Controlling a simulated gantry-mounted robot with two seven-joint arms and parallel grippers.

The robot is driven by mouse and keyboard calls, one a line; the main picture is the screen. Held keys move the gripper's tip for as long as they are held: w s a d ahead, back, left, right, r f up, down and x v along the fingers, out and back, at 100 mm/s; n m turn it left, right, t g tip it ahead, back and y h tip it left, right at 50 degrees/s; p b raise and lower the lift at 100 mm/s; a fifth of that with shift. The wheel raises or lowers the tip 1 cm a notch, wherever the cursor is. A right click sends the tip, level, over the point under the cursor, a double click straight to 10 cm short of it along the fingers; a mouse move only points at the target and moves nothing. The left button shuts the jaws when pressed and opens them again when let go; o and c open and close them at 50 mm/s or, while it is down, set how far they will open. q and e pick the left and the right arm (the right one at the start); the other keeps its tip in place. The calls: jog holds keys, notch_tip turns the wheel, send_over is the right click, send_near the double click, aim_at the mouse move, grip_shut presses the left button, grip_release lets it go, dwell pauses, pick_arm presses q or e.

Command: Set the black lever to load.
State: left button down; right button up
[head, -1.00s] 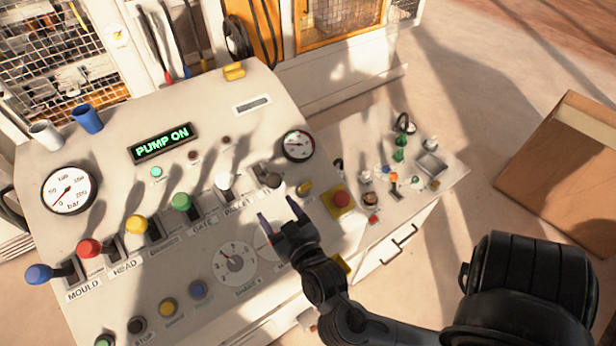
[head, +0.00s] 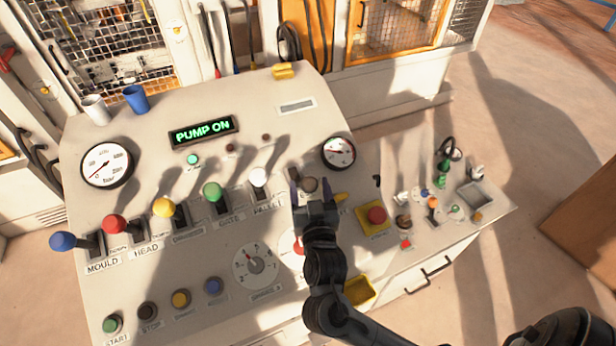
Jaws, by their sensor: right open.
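The black lever's dark round knob (head: 310,184) shows at the right end of the lever row on the sloping panel. My right gripper (head: 311,190) is open, with its fingers pointing up the panel and one on each side of the knob. Whether the fingers touch the knob I cannot tell. The gripper hides the label below this lever and its lower part, so its setting is not readable. My left gripper is not in view.
The white lever (head: 258,178) stands just left of the gripper, then the green lever (head: 212,192). A red push button (head: 376,215) on a yellow plate lies to the right. A pressure gauge (head: 338,152) sits above. A display (head: 203,132) reads PUMP ON.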

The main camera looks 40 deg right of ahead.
jog(key=shift+x, duration=1.6)
jog(key=shift+c, duration=0.2)
grip_shut()
